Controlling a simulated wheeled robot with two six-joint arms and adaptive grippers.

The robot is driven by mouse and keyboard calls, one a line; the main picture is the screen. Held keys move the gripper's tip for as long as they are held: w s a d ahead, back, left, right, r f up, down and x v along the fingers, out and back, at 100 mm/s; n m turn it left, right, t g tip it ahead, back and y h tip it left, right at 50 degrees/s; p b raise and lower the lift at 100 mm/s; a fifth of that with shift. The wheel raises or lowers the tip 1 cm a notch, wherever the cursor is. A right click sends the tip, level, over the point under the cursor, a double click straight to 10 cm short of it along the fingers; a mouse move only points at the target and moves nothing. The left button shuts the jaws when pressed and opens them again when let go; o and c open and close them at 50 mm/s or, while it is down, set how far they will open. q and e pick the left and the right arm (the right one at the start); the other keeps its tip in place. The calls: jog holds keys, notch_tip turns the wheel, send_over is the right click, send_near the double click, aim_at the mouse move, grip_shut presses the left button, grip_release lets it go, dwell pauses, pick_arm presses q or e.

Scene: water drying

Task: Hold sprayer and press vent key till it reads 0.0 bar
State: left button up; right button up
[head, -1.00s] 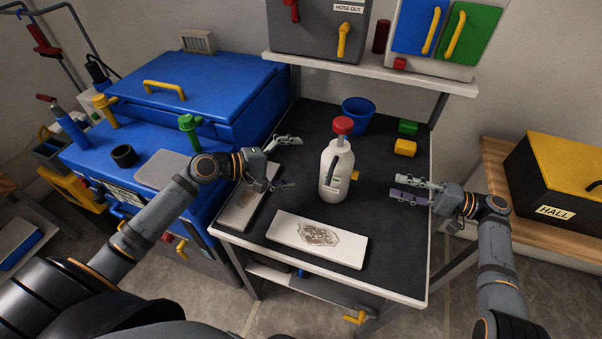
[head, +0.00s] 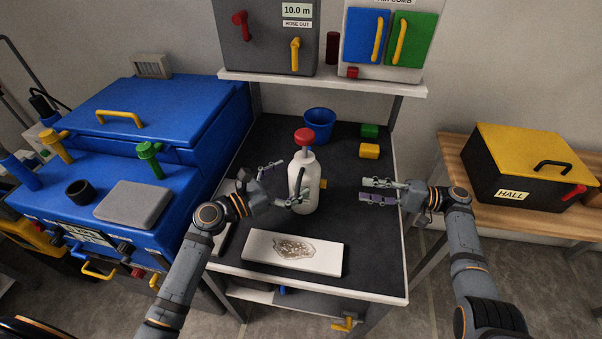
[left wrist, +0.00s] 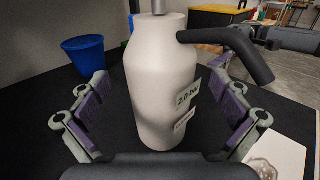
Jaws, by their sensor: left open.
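The white sprayer (head: 307,190) with a red top knob (head: 304,137) and a dark handle stands upright on the dark table. In the left wrist view the sprayer (left wrist: 155,80) shows a label (left wrist: 188,99) that seems to read 2.0 bar. A yellow part (head: 323,184), perhaps the vent key, sticks out on its right side. My left gripper (head: 284,182) is open, with its fingers on either side of the sprayer body; I see gaps, so no grip shows. My right gripper (head: 362,190) is to the right of the sprayer, apart from it, with its fingers spread a little.
A white plate (head: 320,258) with a brown stain lies in front of the sprayer. A blue bucket (head: 319,122), a green block (head: 370,130) and a yellow block (head: 369,151) stand behind. A shelf (head: 390,84) with panels overhangs the back. A blue machine (head: 110,200) is at left.

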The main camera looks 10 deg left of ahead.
aim_at(305, 172)
pick_arm(q)
jog(key=shift+x, duration=1.95)
jog(key=c, duration=1.6)
pick_arm(e)
jog(key=shift+c, duration=0.2)
pick_arm(q)
jog(key=shift+c, duration=0.2)
pick_arm(e)
grip_shut()
